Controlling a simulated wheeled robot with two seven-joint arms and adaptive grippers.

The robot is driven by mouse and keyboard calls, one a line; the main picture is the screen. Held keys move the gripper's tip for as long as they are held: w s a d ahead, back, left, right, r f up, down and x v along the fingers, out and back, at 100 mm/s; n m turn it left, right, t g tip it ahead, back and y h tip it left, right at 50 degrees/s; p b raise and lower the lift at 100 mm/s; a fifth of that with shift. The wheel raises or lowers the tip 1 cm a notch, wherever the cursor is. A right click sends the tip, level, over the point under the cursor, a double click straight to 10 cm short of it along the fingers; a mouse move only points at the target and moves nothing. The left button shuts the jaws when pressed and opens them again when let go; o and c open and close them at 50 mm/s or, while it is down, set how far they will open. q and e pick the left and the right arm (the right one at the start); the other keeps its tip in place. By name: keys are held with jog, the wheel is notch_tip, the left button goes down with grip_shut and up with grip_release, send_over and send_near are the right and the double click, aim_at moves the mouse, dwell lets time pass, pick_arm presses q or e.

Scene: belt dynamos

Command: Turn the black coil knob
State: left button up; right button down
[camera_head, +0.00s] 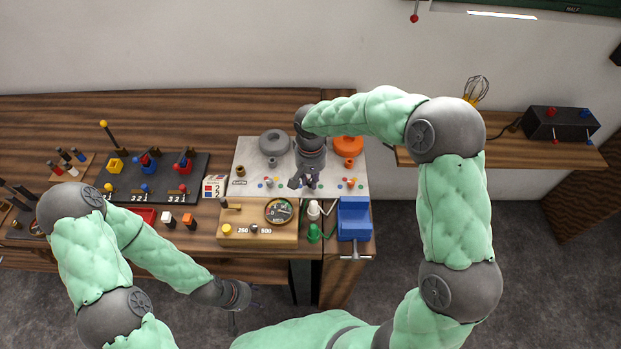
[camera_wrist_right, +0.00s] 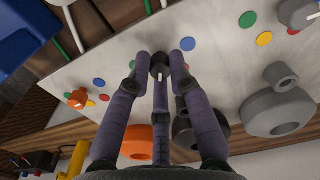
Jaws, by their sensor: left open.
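The black coil knob (camera_wrist_right: 160,64) shows in the right wrist view, small and dark, between the fingertips of my right gripper (camera_wrist_right: 160,59). The fingers converge and appear to touch its sides. In the head view my right gripper (camera_head: 303,181) covers the knob and the black coil, over the middle of the white board (camera_head: 248,150). The black coil (camera_wrist_right: 186,132) is partly visible behind the fingers in the wrist view. My left gripper (camera_head: 255,296) is open and empty, low in front of the table edge.
A grey knob (camera_head: 272,163) and an orange knob (camera_head: 349,163) flank the right gripper, below a grey coil (camera_head: 274,142) and an orange coil (camera_head: 349,146). Coloured dots mark the board. A wooden meter box (camera_head: 240,237) and a blue vise (camera_head: 354,218) stand in front.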

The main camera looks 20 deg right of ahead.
jog(key=shift+s, duration=0.1)
dwell(0.3)
jog(key=n+p, duration=0.3)
jog(key=n, duration=0.2)
jog(key=n+p, duration=0.4)
jog(key=n, duration=0.2)
jog(key=shift+n, duration=0.4)
jog(key=n+p, duration=0.3)
jog(key=n, duration=0.3)
jog(key=n+p, duration=0.3)
jog(key=n, duration=0.3)
jog(key=shift+d, duration=0.1)
dwell(0.3)
jog(key=c, duration=1.2)
grip_release()
jog(key=shift+o, duration=0.3)
jog(key=shift+d, duration=0.1)
